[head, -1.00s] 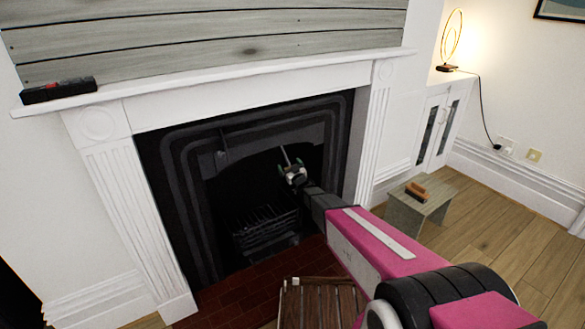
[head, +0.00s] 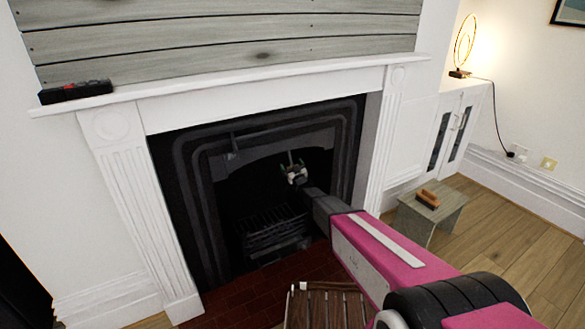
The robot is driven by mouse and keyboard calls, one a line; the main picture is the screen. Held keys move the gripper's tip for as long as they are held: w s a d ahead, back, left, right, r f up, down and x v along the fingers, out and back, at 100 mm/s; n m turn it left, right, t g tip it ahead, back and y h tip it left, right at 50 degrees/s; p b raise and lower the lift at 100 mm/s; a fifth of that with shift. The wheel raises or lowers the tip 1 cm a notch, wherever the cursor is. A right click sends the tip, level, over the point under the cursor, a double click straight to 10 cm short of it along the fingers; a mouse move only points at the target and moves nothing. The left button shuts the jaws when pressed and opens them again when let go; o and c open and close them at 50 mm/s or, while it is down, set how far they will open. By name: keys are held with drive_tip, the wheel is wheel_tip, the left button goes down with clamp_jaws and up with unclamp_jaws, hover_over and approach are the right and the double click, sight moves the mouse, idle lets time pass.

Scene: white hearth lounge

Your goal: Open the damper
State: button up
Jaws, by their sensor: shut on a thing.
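The fireplace's dark metal surround (head: 190,190) frames a black opening. My gripper (head: 292,165) is at the upper right of that opening, at the end of my pink and black arm. It is shut on a thin pale rod (head: 290,157), which looks like the damper's handle. The rod stands up from between the fingers, and its upper end is lost in the dark. Its lower part is hidden by the fingers. A small dark fitting (head: 232,150) hangs at the upper left of the opening, apart from my gripper. The damper plate itself cannot be made out.
A black grate (head: 272,232) stands low in the opening, below my gripper. A white mantel (head: 260,90) carries a black box (head: 76,91). A slatted wooden thing (head: 325,305) is by the hearth. A small stool (head: 430,214) with a brush (head: 427,198) stands at right.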

drive_tip(key=shift+s+a+r, duration=0.1)
drive_tip(key=shift+a, duration=0.05)
drive_tip(key=o, duration=0.9)
drive_tip(key=shift+s, duration=0.1)
drive_tip(key=v, duration=1)
drive_tip(key=shift+s+f, duration=0.3)
